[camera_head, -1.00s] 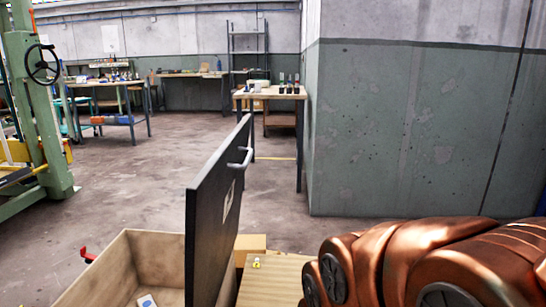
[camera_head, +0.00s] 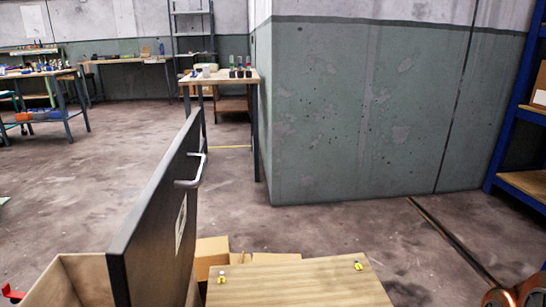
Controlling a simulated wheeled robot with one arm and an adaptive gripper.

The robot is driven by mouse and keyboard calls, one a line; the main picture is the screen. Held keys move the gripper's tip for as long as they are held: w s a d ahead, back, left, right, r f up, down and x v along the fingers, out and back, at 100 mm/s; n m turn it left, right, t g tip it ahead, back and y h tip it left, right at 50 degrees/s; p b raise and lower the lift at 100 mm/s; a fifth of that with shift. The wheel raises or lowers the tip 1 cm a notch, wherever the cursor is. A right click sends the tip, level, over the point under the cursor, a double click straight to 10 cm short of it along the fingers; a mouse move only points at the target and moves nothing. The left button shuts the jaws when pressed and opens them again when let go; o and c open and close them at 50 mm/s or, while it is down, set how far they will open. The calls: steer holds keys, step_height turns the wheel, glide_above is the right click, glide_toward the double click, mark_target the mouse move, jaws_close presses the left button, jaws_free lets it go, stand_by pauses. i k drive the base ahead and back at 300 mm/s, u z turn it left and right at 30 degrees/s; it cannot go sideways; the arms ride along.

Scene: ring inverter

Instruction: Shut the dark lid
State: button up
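The dark lid (camera_head: 158,215) stands upright, swung open at the right side of an open wooden box (camera_head: 62,282) at the lower left. A metal handle (camera_head: 190,170) sticks out from the lid's right face, near its far end. A pale label is fixed on that same face. Most of the box's inside is out of view or hidden behind its wall. A small copper-coloured part of my arm shows at the bottom right corner. My gripper is not in view.
A wooden board (camera_head: 300,284) with small yellow markers lies right of the lid, with cardboard boxes (camera_head: 225,252) behind it. A red clamp-like part (camera_head: 12,292) is at the lower left. A wall block (camera_head: 370,115) and blue shelving (camera_head: 515,120) stand right. The floor between is open.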

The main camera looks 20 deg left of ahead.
mark_target(149, 260)
steer(key=z, duration=1)
steer(key=k, duration=0.25)
steer(key=u, duration=2.35)
